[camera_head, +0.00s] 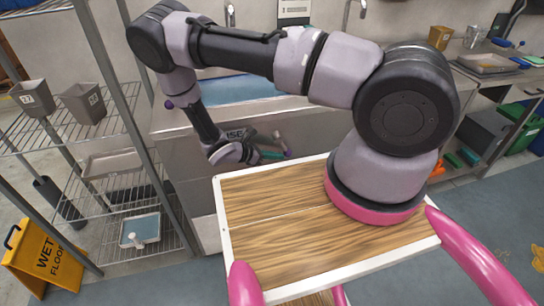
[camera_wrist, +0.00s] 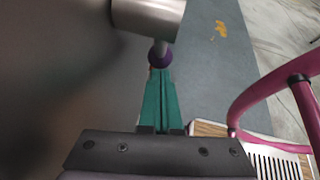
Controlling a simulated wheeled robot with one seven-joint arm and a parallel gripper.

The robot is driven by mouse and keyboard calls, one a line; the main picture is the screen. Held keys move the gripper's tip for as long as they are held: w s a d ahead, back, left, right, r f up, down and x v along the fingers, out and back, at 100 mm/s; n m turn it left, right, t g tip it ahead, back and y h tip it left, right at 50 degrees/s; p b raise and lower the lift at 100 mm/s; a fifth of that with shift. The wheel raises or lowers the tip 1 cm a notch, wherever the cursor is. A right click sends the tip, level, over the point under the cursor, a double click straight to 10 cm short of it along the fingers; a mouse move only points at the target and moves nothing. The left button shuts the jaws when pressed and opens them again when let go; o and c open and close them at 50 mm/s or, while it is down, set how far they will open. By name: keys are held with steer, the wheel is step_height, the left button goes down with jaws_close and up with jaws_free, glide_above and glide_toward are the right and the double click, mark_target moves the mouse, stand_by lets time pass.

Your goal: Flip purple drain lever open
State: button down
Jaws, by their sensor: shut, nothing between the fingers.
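The purple drain lever shows in the wrist view as a round purple knob (camera_wrist: 158,55) on a short grey stem, just below a grey metal cylinder (camera_wrist: 148,16). My gripper (camera_wrist: 160,74) has green fingers, shut together and empty. Their tips are right at the knob and overlap its lower edge in the picture; I cannot tell whether they touch it. In the head view my gripper (camera_head: 272,155) is low in front of the steel sink unit (camera_head: 185,135), beyond my wooden deck. The lever is too small there to make out clearly.
A wire shelf rack (camera_head: 125,170) with grey bins stands at the left, close to my arm. A yellow wet floor sign (camera_head: 42,258) is at lower left. A steel counter (camera_head: 490,75) and green bins are at the right. Blue-grey floor (camera_head: 480,215) is open at the right.

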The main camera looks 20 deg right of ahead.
mark_target(289, 152)
steer(key=d+h, duration=0.1)
steer(key=h, duration=0.1)
steer(key=d+h, duration=0.2)
steer(key=shift+r, duration=0.1)
steer(key=shift+d+r, duration=0.55)
steer(key=shift+d, duration=0.35)
steer(key=shift+d+r, duration=0.1)
steer(key=shift+d, duration=0.05)
steer(key=shift+s+f, duration=0.1)
steer(key=shift+f, duration=0.15)
steer(key=s+a+f, duration=0.2)
steer(key=a+f, duration=0.2)
steer(key=a, duration=0.8)
steer(key=shift+f, duration=0.15)
